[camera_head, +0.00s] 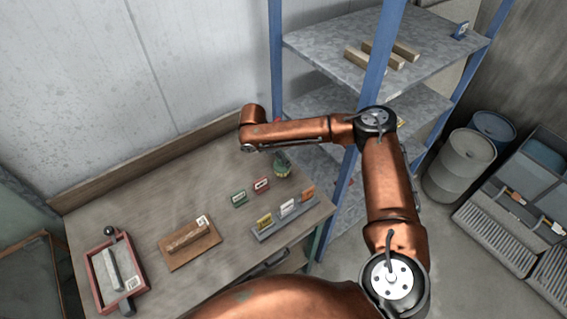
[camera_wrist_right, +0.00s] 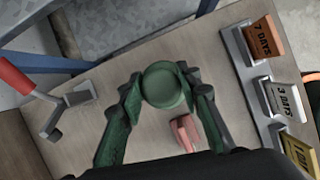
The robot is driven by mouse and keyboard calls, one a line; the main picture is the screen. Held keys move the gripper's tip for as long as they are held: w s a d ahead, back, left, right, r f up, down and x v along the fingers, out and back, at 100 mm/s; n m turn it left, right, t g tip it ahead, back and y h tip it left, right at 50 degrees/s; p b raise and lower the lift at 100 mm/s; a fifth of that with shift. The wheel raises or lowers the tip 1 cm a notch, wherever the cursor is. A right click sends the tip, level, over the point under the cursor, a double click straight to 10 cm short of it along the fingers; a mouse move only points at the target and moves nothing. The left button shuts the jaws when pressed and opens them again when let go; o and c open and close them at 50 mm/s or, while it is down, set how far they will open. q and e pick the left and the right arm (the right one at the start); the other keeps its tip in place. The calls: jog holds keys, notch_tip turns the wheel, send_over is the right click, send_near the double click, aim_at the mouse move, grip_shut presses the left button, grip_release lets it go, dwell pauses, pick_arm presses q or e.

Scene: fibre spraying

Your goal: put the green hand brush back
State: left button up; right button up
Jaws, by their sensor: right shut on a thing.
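The green hand brush (camera_head: 282,168) is near the back right of the workbench (camera_head: 150,215) in the head view, with a pale yellowish lower part. In the right wrist view I look down on its round green top (camera_wrist_right: 162,84). My right gripper (camera_wrist_right: 163,82) has its two dark green fingers on either side of that top, shut on it. The brush looks upright; whether its bottom touches the bench I cannot tell. In the head view my right arm's copper links reach over the bench from the right. My left gripper is in neither view.
A grey rack (camera_head: 285,217) holds day-labelled cards. A red-handled tool (camera_wrist_right: 20,80) is beside the brush. A blue-post shelf (camera_head: 330,45) rises to the right. The front-left bench holds a red-framed tray (camera_head: 92,270).

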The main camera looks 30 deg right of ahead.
jog(key=shift+w+d+f, duration=0.1)
jog(key=shift+f, duration=0.1)
jog(key=shift+w+d+f, duration=0.15)
jog(key=shift+d+f, duration=0.05)
jog(key=shift+f, duration=0.1)
notch_tip(320, 180, down, 2)
jog(key=shift+f, duration=0.55)
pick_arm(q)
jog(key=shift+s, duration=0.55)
pick_arm(e)
jog(key=shift+f, duration=0.1)
jog(key=o, duration=1.1)
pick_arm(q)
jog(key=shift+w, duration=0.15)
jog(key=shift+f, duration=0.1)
